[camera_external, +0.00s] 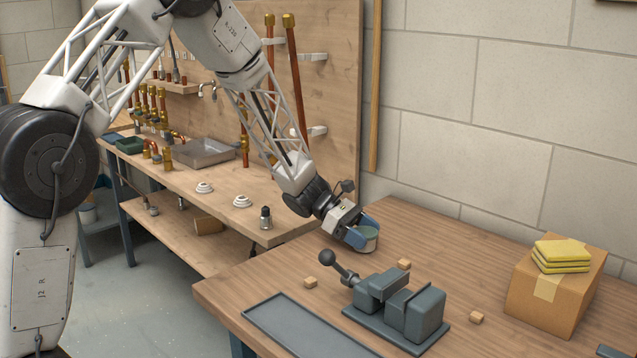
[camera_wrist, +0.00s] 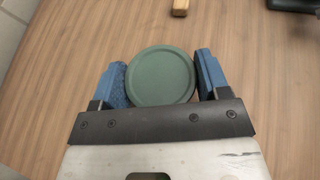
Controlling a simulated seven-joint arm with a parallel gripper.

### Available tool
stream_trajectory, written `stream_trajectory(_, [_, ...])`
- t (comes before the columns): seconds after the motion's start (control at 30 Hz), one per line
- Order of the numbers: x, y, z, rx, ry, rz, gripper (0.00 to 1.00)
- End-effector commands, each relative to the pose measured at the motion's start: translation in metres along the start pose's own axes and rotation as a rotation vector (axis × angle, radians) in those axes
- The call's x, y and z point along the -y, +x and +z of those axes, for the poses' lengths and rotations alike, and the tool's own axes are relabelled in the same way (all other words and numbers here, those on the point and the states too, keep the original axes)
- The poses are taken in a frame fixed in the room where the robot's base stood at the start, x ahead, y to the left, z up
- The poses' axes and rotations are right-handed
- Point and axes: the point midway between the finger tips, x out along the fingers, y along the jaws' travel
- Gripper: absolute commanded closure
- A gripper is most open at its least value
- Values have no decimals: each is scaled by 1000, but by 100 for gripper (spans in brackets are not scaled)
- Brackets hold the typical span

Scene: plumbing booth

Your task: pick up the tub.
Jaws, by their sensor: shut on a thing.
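The tub (camera_external: 366,241) is a small round pale container with a green lid, near the back left of the wooden table. In the wrist view its round green lid (camera_wrist: 161,76) sits between the two blue fingers. My gripper (camera_external: 361,234) is shut on the tub, one finger on each side of it. It also shows in the wrist view (camera_wrist: 161,80). I cannot tell whether the tub's bottom touches the table. The near finger hides part of its side.
A grey vise (camera_external: 401,306) with a ball-ended handle stands in front of the tub. Small wooden blocks (camera_external: 310,282) lie around it. A flat grey tray (camera_external: 300,325) is at the front. A cardboard box (camera_external: 553,290) with yellow sponges (camera_external: 561,254) stands right. The table's back is clear.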

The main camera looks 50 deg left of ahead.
Motion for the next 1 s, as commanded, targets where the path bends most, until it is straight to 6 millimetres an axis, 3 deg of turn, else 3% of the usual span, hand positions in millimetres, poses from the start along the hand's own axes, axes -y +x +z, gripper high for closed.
stream_trajectory(0.33, [0,-13,31,0,3,1,57])
stream_trajectory(1.0, [105,-44,27,0,-1,1,57])
